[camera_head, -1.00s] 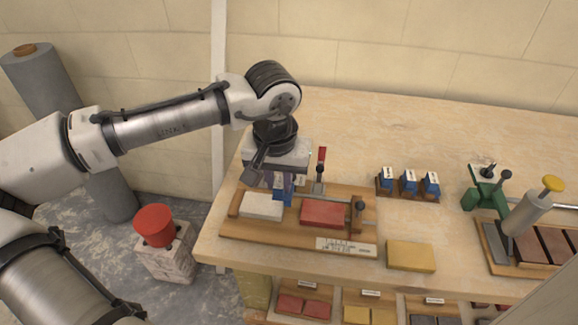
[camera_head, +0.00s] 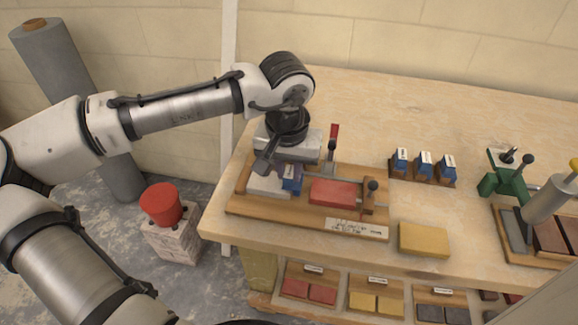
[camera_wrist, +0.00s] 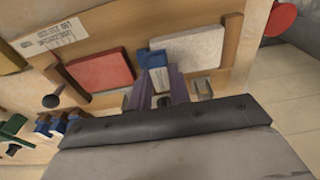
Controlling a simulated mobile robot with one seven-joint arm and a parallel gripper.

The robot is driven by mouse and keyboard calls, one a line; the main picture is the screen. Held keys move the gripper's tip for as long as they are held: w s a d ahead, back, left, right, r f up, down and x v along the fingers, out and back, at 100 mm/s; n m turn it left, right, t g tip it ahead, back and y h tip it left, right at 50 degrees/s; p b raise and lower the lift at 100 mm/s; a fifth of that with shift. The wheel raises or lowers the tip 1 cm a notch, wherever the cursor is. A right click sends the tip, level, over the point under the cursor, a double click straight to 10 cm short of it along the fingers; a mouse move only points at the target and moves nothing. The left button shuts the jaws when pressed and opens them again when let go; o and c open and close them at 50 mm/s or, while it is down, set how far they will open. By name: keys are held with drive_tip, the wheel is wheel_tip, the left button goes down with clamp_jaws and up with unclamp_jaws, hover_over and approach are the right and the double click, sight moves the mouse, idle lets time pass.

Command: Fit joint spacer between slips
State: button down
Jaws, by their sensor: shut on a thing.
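A wooden jig board (camera_head: 270,209) on the bench carries a white slip (camera_head: 262,187) at left and a red slip (camera_head: 335,192) at right. My gripper (camera_head: 289,172) has purple fingers, shut on a blue joint spacer (camera_head: 291,181) with a white label. The spacer is at the gap between the slips. In the wrist view, the spacer (camera_wrist: 151,59) shows between the white slip (camera_wrist: 188,50) and the red slip (camera_wrist: 100,70), with the fingers (camera_wrist: 163,88) around it. I cannot tell how deep it sits or whether it touches the slips.
A red-handled clamp (camera_head: 332,145) stands behind the slips and a dark knob (camera_head: 372,187) at the red slip's right. A rack of blue spacers (camera_head: 424,168), a yellow block (camera_head: 424,239) and a green tool (camera_head: 503,178) stand to the right. The back bench is clear.

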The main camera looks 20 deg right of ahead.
drive_tip(key=shift+s+a+f, duration=0.1)
drive_tip(key=shift+f, duration=0.05)
idle(0.6)
drive_tip(key=c, duration=0.7)
unclamp_jaws()
drive_tip(key=shift+c, duration=0.2)
wheel_tip(320, 180, up, 7)
drive_tip(key=p, duration=0.6)
drive_tip(key=shift+p, duration=0.4)
